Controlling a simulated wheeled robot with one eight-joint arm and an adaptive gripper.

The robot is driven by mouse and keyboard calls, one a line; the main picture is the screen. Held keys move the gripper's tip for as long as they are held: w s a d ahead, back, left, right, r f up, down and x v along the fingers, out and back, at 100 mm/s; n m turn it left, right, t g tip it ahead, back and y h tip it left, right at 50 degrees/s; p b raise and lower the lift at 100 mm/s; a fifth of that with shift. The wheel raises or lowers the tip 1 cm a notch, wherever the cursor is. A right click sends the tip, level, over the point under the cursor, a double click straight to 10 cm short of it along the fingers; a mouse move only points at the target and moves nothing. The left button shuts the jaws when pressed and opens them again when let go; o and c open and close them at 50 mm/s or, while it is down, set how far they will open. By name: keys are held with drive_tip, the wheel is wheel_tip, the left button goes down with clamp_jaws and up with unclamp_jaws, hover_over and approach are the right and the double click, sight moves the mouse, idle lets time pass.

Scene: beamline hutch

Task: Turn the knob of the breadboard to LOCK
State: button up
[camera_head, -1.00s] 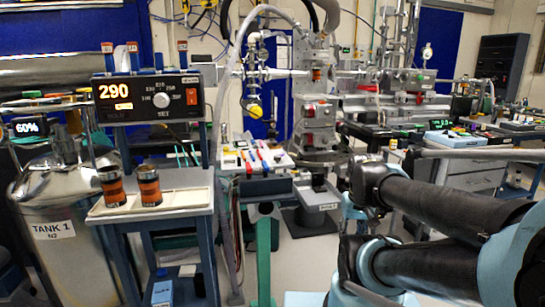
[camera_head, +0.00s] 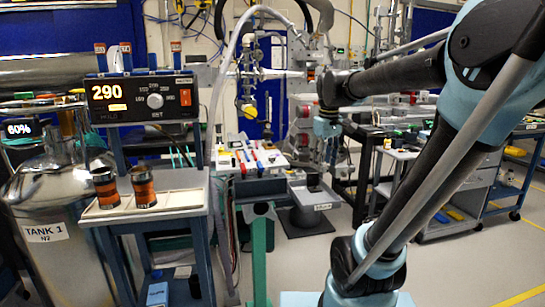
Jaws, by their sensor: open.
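My gripper (camera_head: 328,138) hangs at the end of my raised arm, right of the picture's centre, with nothing seen in it. It is open, though its fingers are small and hard to make out. A white board (camera_head: 228,170) with small red, blue and dark parts stands on a bench left of my gripper. It may be the breadboard, but I cannot make out a knob or a LOCK mark on it. My gripper appears to the right of this board and above its level in the picture.
A black controller (camera_head: 117,113) reading 290 has its own round knob (camera_head: 154,101). Two dark, copper-banded cans (camera_head: 143,187) stand on a white tray (camera_head: 180,200) at left, beside a steel tank (camera_head: 45,205). Floor at lower right (camera_head: 470,265) is clear.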

drive_tip(key=w+a+r+n, duration=0.2)
drive_tip(key=w+a+r, duration=0.2)
drive_tip(key=w, duration=0.2)
drive_tip(key=w+a+r+n, duration=0.3)
drive_tip(key=w+a+r, duration=0.1)
drive_tip(key=w, duration=0.3)
wheel_tip(320, 180, up, 3)
drive_tip(key=n+g, duration=0.1)
drive_tip(key=n, duration=0.4)
hover_over(272, 156)
wheel_tip(272, 156, down, 18)
drive_tip(key=shift+r, duration=0.15)
drive_tip(key=c, duration=1.1)
